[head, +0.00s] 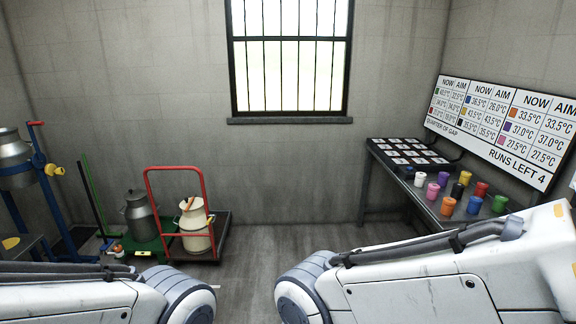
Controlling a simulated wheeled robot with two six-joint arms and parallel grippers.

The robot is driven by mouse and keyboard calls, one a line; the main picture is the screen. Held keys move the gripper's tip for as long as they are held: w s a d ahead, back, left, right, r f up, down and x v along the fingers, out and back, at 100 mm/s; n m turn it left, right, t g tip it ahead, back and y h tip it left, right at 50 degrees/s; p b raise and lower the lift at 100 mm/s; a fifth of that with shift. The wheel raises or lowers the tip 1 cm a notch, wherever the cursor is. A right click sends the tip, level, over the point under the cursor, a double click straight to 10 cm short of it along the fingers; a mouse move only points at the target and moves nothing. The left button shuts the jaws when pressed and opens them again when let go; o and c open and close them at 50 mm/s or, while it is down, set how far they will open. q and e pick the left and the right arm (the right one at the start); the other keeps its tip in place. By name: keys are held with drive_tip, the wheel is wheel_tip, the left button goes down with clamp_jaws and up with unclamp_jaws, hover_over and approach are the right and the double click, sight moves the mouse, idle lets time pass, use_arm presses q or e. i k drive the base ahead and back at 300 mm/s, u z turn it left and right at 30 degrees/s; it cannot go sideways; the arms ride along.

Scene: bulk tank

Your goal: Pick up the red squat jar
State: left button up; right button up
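A small red jar (481,188) stands on the grey side table (404,176) at the right, toward the back of a group of coloured jars. It is close to a yellow jar (465,177) and a blue jar (474,205). It looks upright, and its lower part is partly hidden by the blue jar. Both of my arms show only as white links along the bottom of the head view. Neither gripper is in view, and no hand is near the jar.
White, purple, pink, black, orange and green jars crowd around the red one. A dark tray of cards (408,153) lies at the table's far end. A sign board (504,128) stands behind. A red trolley (177,170) with milk cans is at left. The middle floor is clear.

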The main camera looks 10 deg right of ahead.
sight(481, 188)
drive_tip(key=z, duration=0.15)
drive_tip(key=i, duration=2)
drive_tip(key=z, duration=0.95)
drive_tip(key=i, duration=2.15)
drive_tip(key=z, duration=0.6)
